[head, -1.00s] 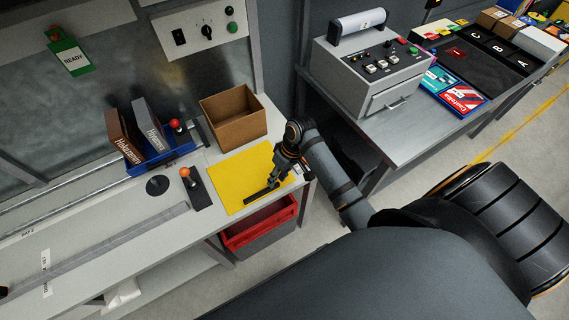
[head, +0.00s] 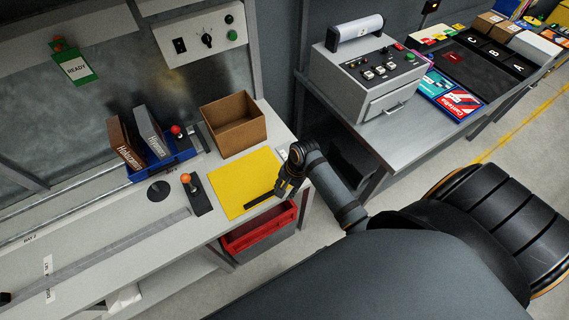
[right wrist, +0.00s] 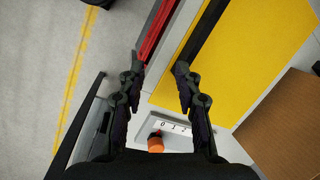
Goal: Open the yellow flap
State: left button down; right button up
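The yellow flap (head: 238,178) lies flat in the worktop in the head view, with a black bar (head: 260,203) along its front edge. The flap (right wrist: 262,50) and its bar (right wrist: 208,32) also show in the right wrist view. My right gripper (head: 286,193) is at the flap's right front corner, by the bar's right end. In the right wrist view my right gripper (right wrist: 158,72) has its fingers apart with nothing between them. Its right fingertip is close to the bar's end; I cannot tell whether they touch. My left gripper is out of view.
A red bin (head: 258,232) stands below the worktop's front edge. An open cardboard box (head: 234,128) sits behind the flap, and an orange-knobbed lever (head: 192,190) stands left of it. An orange knob and a small number panel (right wrist: 170,128) show near my right gripper.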

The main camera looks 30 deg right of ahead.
dwell(0.4)
jog(key=s+d+r+n+t+h, duration=0.3)
jog(key=s+d+r+n+h, duration=0.1)
jog(key=s+r+n, duration=0.75)
notch_tip(320, 180, down, 31)
jog(key=s+d+n+g+b, duration=0.1)
jog(key=d+g+b, duration=0.1)
jog(key=d+b, duration=0.1)
jog(key=s+f+b, duration=0.2)
jog(key=s+f, duration=1.4)
jog(key=s, duration=0.1)
jog(key=shift+s+d+f+g+y, duration=0.25)
jog(key=shift+s+d+g+y, duration=0.05)
jog(key=shift+s+g, duration=0.1)
